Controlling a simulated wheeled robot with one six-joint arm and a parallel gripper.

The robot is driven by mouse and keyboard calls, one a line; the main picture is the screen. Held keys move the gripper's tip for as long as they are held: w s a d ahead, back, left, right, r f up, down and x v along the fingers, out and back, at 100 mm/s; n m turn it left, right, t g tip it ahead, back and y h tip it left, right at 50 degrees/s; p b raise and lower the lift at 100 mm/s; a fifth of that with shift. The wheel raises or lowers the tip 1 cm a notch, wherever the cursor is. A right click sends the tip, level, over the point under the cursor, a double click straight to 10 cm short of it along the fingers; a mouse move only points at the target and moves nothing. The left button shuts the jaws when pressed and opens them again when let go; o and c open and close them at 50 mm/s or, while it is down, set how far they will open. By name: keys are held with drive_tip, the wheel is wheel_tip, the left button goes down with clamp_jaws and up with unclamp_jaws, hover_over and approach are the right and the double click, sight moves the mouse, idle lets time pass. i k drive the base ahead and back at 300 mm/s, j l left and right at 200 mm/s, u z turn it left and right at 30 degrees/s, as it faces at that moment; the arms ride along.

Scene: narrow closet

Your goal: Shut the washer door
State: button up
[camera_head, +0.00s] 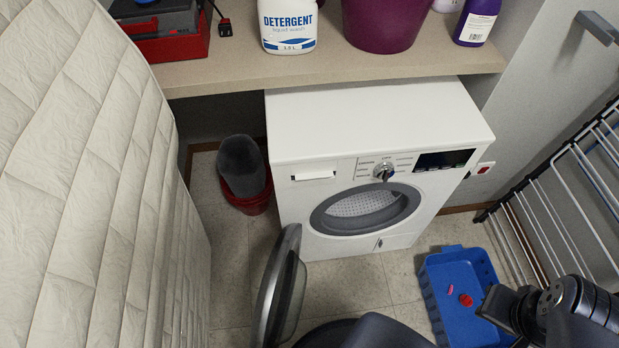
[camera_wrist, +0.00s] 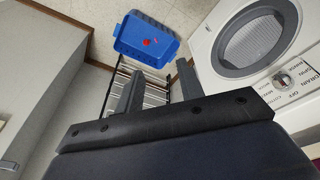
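The white washer (camera_head: 370,115) stands under the shelf, its round drum opening (camera_head: 366,208) uncovered. Its round door (camera_head: 280,290), with a grey rim, stands wide open, swung out to the left of the opening and seen nearly edge-on. In the wrist view the washer front (camera_wrist: 205,40) and the drum opening (camera_wrist: 258,42) are at the right; the door is not seen there. My gripper (camera_wrist: 159,83) is open, its two dark fingers apart with nothing between them. In the head view my dark arm shows at the lower right, and I cannot make out the fingertips.
A blue crate (camera_head: 432,295) with small red items lies on the floor right of the washer. A drying rack (camera_head: 560,195) stands farther right. A red bucket (camera_head: 246,204) is left of the washer, and a quilted mattress (camera_head: 85,170) fills the left side.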

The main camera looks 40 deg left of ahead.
sight(288, 246)
drive_tip(key=u, duration=1.25)
drive_tip(key=j+u, duration=0.3)
drive_tip(key=u, duration=0.15)
drive_tip(key=k, duration=0.05)
